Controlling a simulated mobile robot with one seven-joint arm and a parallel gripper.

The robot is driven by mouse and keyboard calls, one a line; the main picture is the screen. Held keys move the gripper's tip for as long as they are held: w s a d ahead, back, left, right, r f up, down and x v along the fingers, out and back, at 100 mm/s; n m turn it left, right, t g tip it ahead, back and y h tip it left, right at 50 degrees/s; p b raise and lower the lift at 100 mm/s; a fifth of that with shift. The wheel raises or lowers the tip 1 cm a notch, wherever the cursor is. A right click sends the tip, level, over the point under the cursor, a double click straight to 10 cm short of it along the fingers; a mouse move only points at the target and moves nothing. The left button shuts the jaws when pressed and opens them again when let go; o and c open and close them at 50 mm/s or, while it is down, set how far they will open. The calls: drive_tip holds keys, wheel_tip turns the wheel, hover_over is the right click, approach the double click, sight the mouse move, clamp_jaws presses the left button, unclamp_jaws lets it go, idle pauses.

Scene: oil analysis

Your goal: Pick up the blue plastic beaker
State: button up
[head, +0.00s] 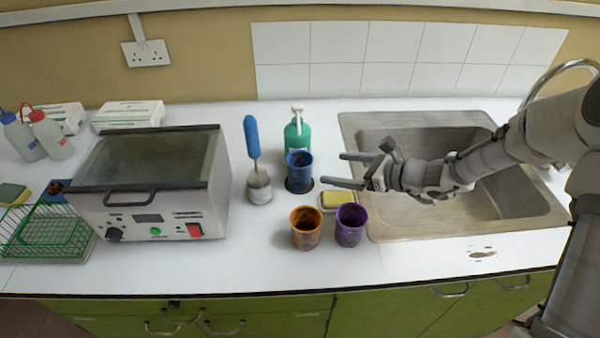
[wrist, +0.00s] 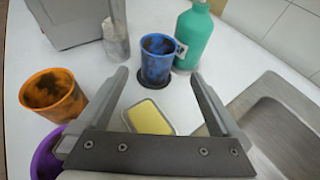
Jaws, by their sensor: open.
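The blue beaker (head: 299,170), dark-stained inside, stands upright on a dark round spot on the white counter in the head view. In the wrist view the blue beaker (wrist: 158,58) is ahead of my fingertips, roughly centred between them. My gripper (head: 333,170) is open and empty, to the right of the beaker and pointing left at it. In the wrist view my gripper (wrist: 160,85) shows its two fingers spread apart, with a gap between them and the beaker.
A green bottle (head: 297,137) stands just behind the beaker. An orange beaker (head: 305,228) and a purple beaker (head: 350,225) stand in front. A yellow sponge (head: 338,199) lies in a dish. A blue-handled brush (head: 252,140) stands left. The sink (head: 470,215) is right.

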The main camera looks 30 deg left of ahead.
sight(311, 166)
drive_tip(key=x, duration=0.4)
drive_tip(key=shift+a+f, duration=0.1)
drive_tip(key=shift+a, duration=0.05)
drive_tip(key=shift+s+x, duration=0.1)
drive_tip(key=shift+x, duration=1.35)
drive_tip(key=shift+s+x, duration=0.15)
drive_tip(key=shift+x, duration=1.3)
drive_tip(key=c, duration=1.3)
